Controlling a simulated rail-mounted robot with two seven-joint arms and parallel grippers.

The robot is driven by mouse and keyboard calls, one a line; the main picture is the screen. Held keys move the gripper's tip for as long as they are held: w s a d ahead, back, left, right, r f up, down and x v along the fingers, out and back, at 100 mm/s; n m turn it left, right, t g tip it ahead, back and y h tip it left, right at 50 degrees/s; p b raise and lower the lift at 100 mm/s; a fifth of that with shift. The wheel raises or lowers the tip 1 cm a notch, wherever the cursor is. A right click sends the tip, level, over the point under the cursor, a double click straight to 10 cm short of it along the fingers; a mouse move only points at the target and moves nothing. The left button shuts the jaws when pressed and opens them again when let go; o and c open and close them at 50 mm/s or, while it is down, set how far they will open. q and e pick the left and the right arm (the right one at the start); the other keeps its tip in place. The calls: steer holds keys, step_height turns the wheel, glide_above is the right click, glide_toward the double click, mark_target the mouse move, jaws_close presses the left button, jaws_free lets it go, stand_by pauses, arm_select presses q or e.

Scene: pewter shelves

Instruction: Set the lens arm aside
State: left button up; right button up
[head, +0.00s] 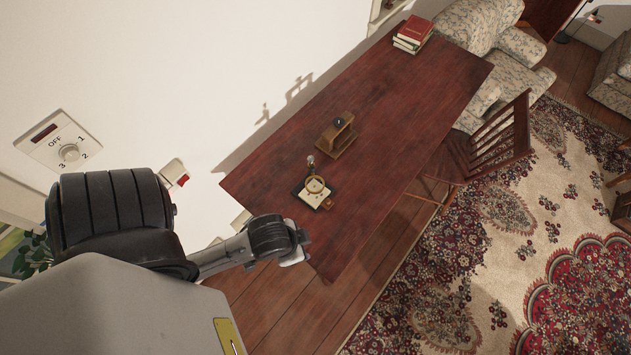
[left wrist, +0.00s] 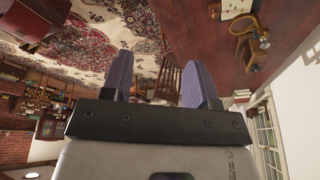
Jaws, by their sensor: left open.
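The lens arm (head: 316,185), a brass-coloured ring lens on a small stand, is on the near end of the dark red table. A pale sheet on a dark base (head: 309,198) lies under it. In the left wrist view the ring of the lens arm (left wrist: 243,22) shows at the upper right, apart from my fingers. My left gripper (head: 297,257) is near the table's near left corner, short of the lens arm. Its two purple-padded fingers (left wrist: 160,72) are spread with nothing between them. My right gripper is in neither view.
A small wooden stand (head: 336,136) with a dark knob is on the table (head: 385,95) beyond the lens arm. Books (head: 413,33) lie at the far end. A chair (head: 499,137) stands at the right edge. The wall runs along the left. The tabletop's middle is clear.

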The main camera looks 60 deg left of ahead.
mark_target(314, 179)
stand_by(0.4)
